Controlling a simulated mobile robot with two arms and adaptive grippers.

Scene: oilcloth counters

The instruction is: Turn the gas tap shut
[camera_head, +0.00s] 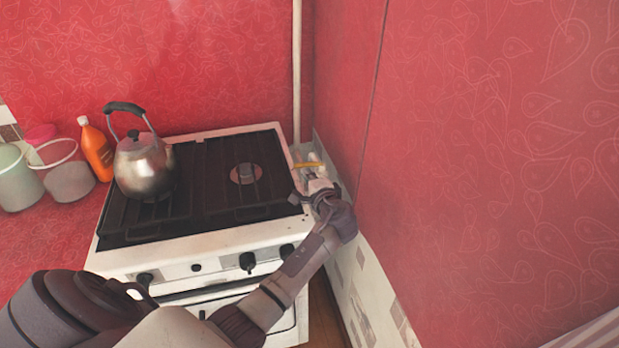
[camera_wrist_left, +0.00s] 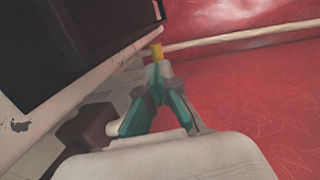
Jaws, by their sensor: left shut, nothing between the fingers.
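The gas tap's yellow handle (camera_head: 307,164) is at the right rear corner of the stove, by a pale vertical pipe (camera_head: 297,80). In the head view the handle lies roughly crosswise to the pipe. In the left wrist view the yellow handle (camera_wrist_left: 156,50) shows just beyond my fingertips. My left gripper (camera_head: 312,178) reaches into the gap between stove and right wall, close to the handle. Its fingers (camera_wrist_left: 158,72) are shut with nothing between them. I cannot tell whether they touch the handle. The tap body is mostly hidden. My right gripper is not in view.
The white gas stove (camera_head: 210,240) stands left of my forearm, with a metal kettle (camera_head: 145,165) on it. An orange bottle (camera_head: 96,150) and containers (camera_head: 68,180) stand left of it. The red wall (camera_head: 480,150) closes the right side, leaving a narrow gap.

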